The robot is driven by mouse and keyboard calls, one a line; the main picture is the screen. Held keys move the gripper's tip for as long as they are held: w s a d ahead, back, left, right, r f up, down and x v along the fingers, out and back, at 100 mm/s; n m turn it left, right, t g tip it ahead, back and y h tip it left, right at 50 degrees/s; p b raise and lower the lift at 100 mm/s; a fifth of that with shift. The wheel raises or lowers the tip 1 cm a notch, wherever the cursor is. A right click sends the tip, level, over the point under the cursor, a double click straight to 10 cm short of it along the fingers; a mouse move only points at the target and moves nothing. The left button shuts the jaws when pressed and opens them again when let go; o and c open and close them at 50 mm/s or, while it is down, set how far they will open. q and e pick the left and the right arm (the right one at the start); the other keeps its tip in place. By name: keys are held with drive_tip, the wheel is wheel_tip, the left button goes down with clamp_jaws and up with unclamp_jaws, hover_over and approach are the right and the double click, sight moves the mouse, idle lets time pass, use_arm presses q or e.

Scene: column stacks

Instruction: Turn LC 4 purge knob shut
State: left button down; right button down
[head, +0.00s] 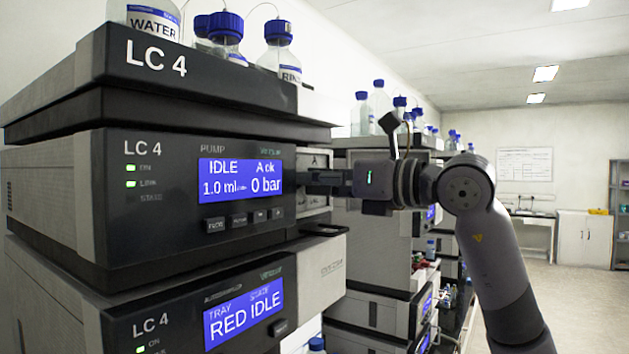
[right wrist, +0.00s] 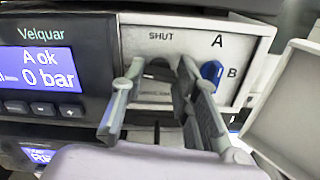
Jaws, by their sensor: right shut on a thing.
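The LC 4 pump (head: 110,200) fills the left of the head view; its screen reads IDLE, A ok, 0 bar. Its pale side panel (right wrist: 145,42) shows in the right wrist view with a SHUT mark. Below that mark, the dark purge knob (right wrist: 160,70) sits between my right gripper's fingers. The right gripper (head: 312,180) reaches in from the right in the head view; the wrist view shows its two fingertips (right wrist: 158,76) on either side of the knob, shut on it. The fingers hide most of the knob, so its exact angle is unclear. My left gripper is out of view.
A blue knob (right wrist: 212,71) by marks A and B is just right of the fingers. A pale open flap or panel (right wrist: 290,105) stands at the right. The RED IDLE tray unit (head: 215,310) is below; bottles (head: 278,48) stand on top. More stacks line the wall behind.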

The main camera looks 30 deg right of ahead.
drive_tip(key=shift+m, duration=0.4)
drive_tip(key=m, duration=0.7)
drive_tip(key=shift+d, duration=0.1)
drive_tip(key=m, duration=0.4)
drive_tip(key=shift+f+m, duration=0.1)
drive_tip(key=shift+m, duration=0.3)
drive_tip(key=shift+w+m+b, duration=0.1)
drive_tip(key=shift+m+b, duration=0.3)
drive_tip(key=shift+m, duration=1.3)
drive_tip(key=c, duration=1.5)
unclamp_jaws()
drive_tip(key=shift+d, duration=0.1)
drive_tip(key=v, duration=1.2)
drive_tip(key=shift+f, duration=0.15)
